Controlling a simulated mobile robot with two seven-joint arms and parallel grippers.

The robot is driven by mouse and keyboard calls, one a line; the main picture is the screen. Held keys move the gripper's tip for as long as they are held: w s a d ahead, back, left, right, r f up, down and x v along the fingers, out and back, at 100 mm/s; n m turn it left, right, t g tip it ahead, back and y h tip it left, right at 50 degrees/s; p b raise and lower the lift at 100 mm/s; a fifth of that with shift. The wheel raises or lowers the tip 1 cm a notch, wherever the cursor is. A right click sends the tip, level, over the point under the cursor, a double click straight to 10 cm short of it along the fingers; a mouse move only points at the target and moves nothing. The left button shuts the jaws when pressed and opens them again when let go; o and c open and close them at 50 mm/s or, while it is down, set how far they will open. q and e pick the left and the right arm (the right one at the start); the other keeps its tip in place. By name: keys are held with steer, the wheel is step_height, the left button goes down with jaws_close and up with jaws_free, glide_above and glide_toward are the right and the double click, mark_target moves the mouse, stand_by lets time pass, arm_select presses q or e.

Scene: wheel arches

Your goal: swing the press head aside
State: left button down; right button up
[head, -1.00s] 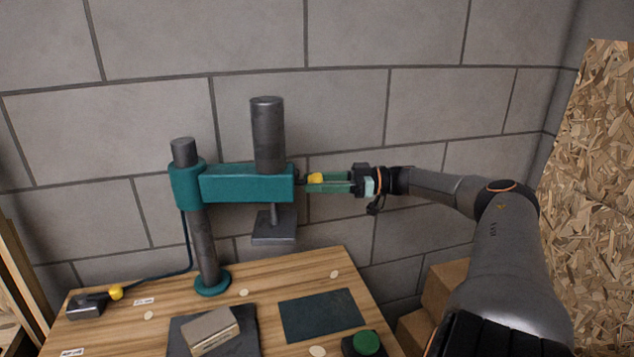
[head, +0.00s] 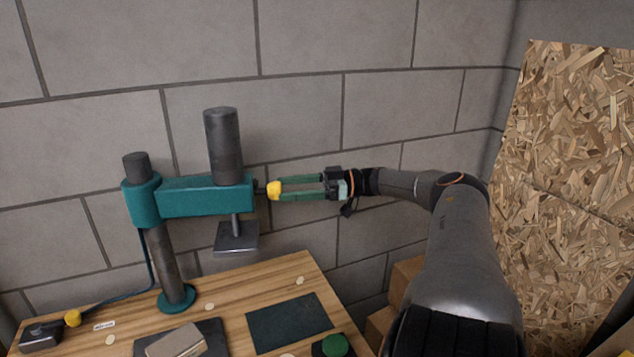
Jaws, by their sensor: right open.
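The press head is a dark cylinder (head: 224,148) on a teal swing arm (head: 190,198), with a flat grey plate (head: 237,238) hanging below it. The swing arm is carried by a grey upright post (head: 165,265) with a teal foot on the bench. A yellow knob (head: 274,190) sticks out from the right end of the swing arm. My right gripper (head: 285,188) is open, its green fingers pointing left with the tips at the knob, one above and one below. Whether they touch it I cannot tell. My left gripper is not in view.
Cardboard boxes (head: 405,275) stand right of the bench. A block wall stands behind.

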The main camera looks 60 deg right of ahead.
steer(key=b+v, duration=0.2)
steer(key=v, duration=0.7)
steer(key=shift+s, duration=0.1)
stand_by(0.3)
